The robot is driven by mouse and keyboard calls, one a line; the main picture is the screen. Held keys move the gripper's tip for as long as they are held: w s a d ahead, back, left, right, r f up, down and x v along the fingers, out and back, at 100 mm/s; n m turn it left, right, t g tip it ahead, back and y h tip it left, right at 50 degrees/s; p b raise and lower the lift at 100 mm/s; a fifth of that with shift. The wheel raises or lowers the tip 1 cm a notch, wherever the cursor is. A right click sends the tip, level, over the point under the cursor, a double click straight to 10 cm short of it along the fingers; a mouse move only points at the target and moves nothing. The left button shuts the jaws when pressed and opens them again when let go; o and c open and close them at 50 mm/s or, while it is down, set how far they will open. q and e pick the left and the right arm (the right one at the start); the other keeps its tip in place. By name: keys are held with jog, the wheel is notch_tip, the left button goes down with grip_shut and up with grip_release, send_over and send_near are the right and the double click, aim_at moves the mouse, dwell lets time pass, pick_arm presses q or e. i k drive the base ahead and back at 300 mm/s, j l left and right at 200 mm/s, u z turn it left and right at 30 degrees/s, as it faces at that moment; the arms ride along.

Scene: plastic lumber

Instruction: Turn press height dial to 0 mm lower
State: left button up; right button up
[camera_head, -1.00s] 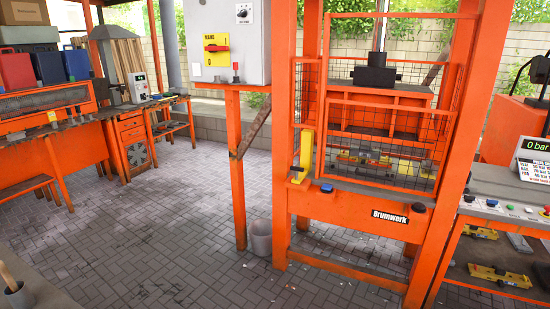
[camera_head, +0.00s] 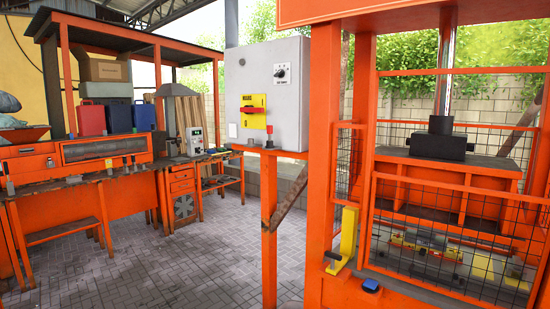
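A grey control box (camera_head: 262,92) stands on an orange post left of the press. A small black round dial (camera_head: 280,72) with a white pointer sits on a white plate high on its front. Its markings are too small to read, so I cannot tell its setting or whether it is the press height dial. The orange press (camera_head: 322,150) fills the right side, with a mesh guard and a dark press head (camera_head: 438,142) on a metal rod. Neither of my grippers is in view.
A red switch on a yellow plate (camera_head: 253,111) is below the dial. A yellow lever (camera_head: 347,236) and a blue button (camera_head: 371,285) are on the press front. Orange workbenches (camera_head: 70,190) stand at left. Paved floor (camera_head: 140,255) between is clear.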

aim_at(281, 73)
jog(key=i+l, duration=0.1)
jog(key=l, duration=0.2)
jog(key=i+l+u, duration=0.15)
jog(key=l, duration=0.5)
jog(key=i+j+z, duration=0.2)
jog(key=i+j, duration=0.2)
jog(key=i, duration=0.2)
jog(key=i+j+z, duration=0.2)
jog(key=i+j, duration=0.3)
